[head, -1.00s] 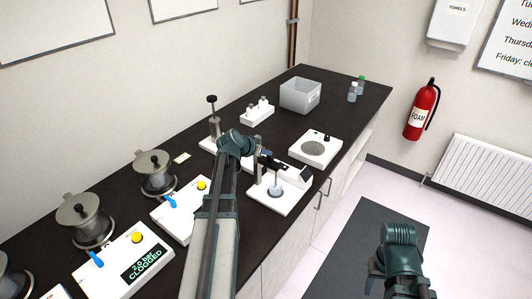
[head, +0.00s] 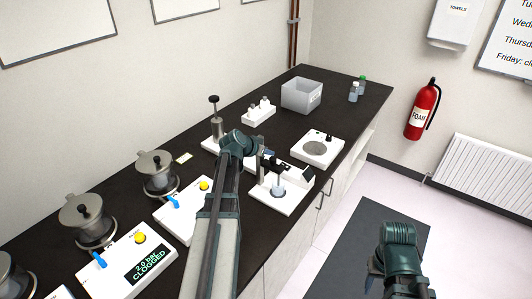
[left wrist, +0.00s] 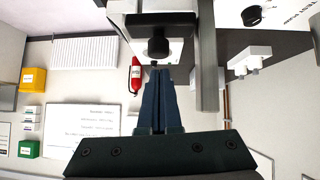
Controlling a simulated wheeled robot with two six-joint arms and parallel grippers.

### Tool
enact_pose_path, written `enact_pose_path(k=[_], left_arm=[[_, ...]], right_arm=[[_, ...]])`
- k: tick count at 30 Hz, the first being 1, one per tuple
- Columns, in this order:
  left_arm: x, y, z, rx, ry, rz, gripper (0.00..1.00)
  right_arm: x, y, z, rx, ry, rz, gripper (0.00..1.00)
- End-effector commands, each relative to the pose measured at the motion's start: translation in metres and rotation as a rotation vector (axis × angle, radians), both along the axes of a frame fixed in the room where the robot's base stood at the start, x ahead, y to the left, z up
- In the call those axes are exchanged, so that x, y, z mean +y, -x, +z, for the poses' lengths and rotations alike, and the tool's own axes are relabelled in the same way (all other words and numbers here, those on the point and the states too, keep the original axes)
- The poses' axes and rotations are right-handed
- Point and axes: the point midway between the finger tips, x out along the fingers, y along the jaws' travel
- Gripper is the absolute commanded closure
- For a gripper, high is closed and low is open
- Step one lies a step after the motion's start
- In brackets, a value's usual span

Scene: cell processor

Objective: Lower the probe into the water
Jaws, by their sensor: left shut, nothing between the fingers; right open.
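The probe station (head: 285,205) is a white base on the counter with a clear beaker of water (head: 278,191) on it and an upright post (head: 262,168) behind. The probe itself is too small and covered to make out. My left gripper (head: 270,157) is at the top of this station, shut and empty. In the left wrist view its closed fingertips (left wrist: 159,72) are just short of a black knob (left wrist: 158,47) on the station; contact cannot be told. A grey post (left wrist: 208,60) stands beside them. My right gripper (head: 376,268) is low at the right, open, its fingers mostly hidden.
A white unit with a round plate (head: 316,149) stands to the right. A grey bin (head: 301,95) and small bottles (head: 354,92) are at the back. A device reading CLOGGED (head: 135,262) and metal pots (head: 155,174) are at the left. The counter's front edge runs close by the station.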

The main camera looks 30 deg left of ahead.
Motion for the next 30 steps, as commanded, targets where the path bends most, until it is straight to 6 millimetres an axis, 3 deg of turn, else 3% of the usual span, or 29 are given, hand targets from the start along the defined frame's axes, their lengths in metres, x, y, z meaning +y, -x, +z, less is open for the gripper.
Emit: enact_pose_path(k=[1,4,9,15,30], left_arm=[[-0.003,-0.002,0.014,-0.002,0.000,0.000,1.00],[-0.008,-0.005,0.031,-0.007,0.000,0.001,1.00],[-0.002,0.033,0.057,-0.007,0.000,0.006,1.00],[0.003,0.062,0.080,-0.007,0.000,0.006,1.00],[0.003,0.070,0.082,-0.005,0.001,0.000,1.00]], right_arm=[[0.000,0.000,0.014,0.000,-0.001,-0.002,0.50],[0.000,0.000,0.029,0.000,-0.001,-0.005,0.50],[0.000,0.000,0.056,0.000,-0.002,-0.010,0.50],[0.000,0.000,0.079,0.001,-0.001,-0.009,0.50],[0.000,0.000,0.081,0.002,-0.001,-0.007,0.50]])
